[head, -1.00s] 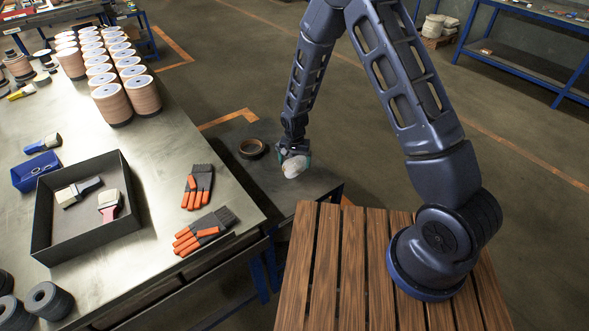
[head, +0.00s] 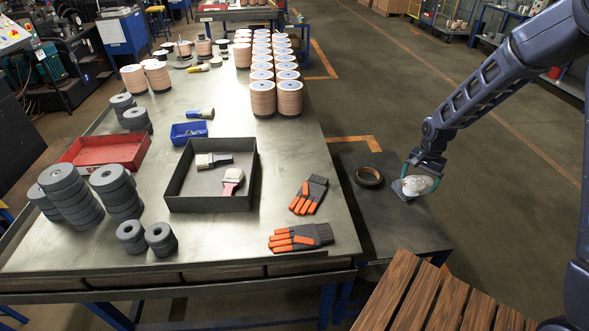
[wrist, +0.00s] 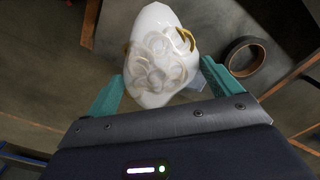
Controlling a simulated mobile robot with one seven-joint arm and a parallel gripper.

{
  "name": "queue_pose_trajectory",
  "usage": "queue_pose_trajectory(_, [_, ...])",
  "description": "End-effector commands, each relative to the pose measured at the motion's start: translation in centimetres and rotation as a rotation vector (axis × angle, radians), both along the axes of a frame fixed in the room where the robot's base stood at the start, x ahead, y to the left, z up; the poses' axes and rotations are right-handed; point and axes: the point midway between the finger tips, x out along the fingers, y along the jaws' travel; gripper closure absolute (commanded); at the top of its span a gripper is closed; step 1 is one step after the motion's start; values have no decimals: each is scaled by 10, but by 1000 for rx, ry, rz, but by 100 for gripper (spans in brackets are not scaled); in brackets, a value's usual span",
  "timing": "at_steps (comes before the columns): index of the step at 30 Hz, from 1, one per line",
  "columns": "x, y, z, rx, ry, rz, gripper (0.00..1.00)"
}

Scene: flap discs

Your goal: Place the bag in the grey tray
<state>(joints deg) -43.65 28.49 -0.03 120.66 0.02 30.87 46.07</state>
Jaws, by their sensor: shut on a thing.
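The bag (head: 418,186) is whitish and see-through, with several pale rings inside. My gripper (head: 422,179) is shut on it, with teal fingers on either side, over the low dark side table at right. I cannot tell whether the bag touches the table. In the wrist view the bag (wrist: 158,58) bulges up between the fingers of my gripper (wrist: 163,78). The grey tray (head: 210,204) is on the big metal table, left of my gripper and apart from it. Two paintbrushes (head: 213,160) lie in it, with bare floor around them.
A black ring roll (head: 369,177) lies on the side table (head: 385,222) just left of the bag. Two orange-and-black gloves (head: 300,237) lie between the tray and that table. A blue bin (head: 188,133), red tray (head: 95,160) and grey discs (head: 117,190) surround the tray.

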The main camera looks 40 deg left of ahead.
Motion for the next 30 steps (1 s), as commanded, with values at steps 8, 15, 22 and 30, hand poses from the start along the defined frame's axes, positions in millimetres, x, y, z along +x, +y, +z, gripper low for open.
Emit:
queue_pose_trajectory(8, [1, 46, 8, 3, -2, 46, 40])
queue_pose_trajectory(15, [-13, 145, 27, 3, -2, 145, 40])
queue_pose_trajectory(22, [-45, 239, 50, 3, -2, 240, 40])
queue_pose_trajectory(30, [-104, 338, 79, 3, -2, 348, 40])
